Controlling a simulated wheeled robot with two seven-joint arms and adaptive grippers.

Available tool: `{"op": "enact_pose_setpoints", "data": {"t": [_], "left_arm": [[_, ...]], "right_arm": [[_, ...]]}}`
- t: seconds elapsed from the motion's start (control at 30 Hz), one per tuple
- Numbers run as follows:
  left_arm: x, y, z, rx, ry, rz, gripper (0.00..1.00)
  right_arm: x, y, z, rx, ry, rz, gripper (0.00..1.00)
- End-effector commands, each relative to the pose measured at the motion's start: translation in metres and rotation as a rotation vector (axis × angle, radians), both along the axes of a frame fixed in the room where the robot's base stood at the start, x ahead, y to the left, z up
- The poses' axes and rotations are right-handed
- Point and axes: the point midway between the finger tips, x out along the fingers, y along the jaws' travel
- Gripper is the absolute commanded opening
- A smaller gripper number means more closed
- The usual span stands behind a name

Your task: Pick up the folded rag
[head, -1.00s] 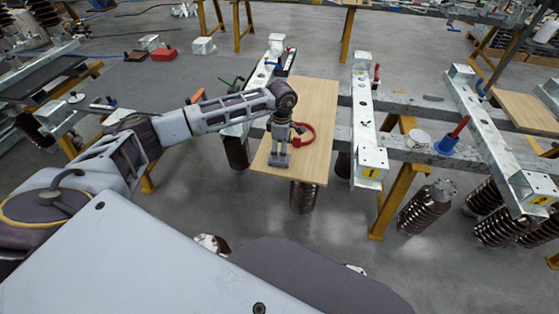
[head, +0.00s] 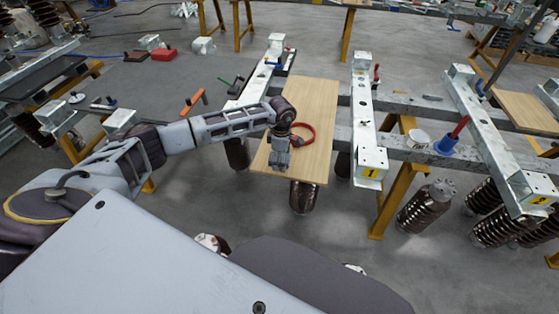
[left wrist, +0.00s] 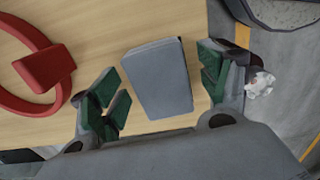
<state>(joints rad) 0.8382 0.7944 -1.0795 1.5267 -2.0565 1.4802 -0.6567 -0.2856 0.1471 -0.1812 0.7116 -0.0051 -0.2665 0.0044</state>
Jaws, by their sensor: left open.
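The folded rag (left wrist: 157,78) is a flat blue-grey rectangle on the light wooden board (left wrist: 185,20). In the left wrist view it lies between my left gripper's (left wrist: 160,88) two spread green-padded fingers, with board showing on both sides of it. In the head view my left gripper (head: 279,164) points down over the near left part of the board (head: 312,110) and largely hides the rag. The left gripper is open and holds nothing. My right gripper is in neither view.
A red ring-shaped tool (head: 303,135) lies on the board just beyond the gripper; it also shows in the left wrist view (left wrist: 45,70). Metal beams flank the board, the right one (head: 362,115) carrying a red-handled tool (head: 376,75). An orange-handled tool (head: 193,101) lies left.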

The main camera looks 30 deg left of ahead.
Motion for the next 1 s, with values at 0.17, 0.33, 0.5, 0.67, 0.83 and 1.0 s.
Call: {"op": "enact_pose_setpoints", "data": {"t": [0.17, 0.33, 0.5, 0.67, 0.83, 1.0], "left_arm": [[0.000, 0.000, 0.000, 0.000, 0.000, 0.000, 0.67], [0.000, 0.000, 0.000, 0.000, 0.000, 0.000, 0.45], [0.000, 0.000, 0.000, 0.000, 0.000, 0.000, 0.31], [0.000, 0.000, 0.000, 0.000, 0.000, 0.000, 0.31], [0.001, 0.000, 0.005, 0.000, -0.001, 0.000, 0.31], [0.001, 0.000, 0.019, 0.000, -0.004, 0.000, 0.31]], "right_arm": [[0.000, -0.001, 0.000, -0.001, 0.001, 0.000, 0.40], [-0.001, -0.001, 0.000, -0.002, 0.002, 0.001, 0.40], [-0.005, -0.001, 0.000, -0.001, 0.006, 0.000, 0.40], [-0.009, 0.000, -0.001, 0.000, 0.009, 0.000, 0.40], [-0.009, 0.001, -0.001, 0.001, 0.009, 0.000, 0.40], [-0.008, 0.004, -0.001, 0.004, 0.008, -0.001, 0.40]]}}
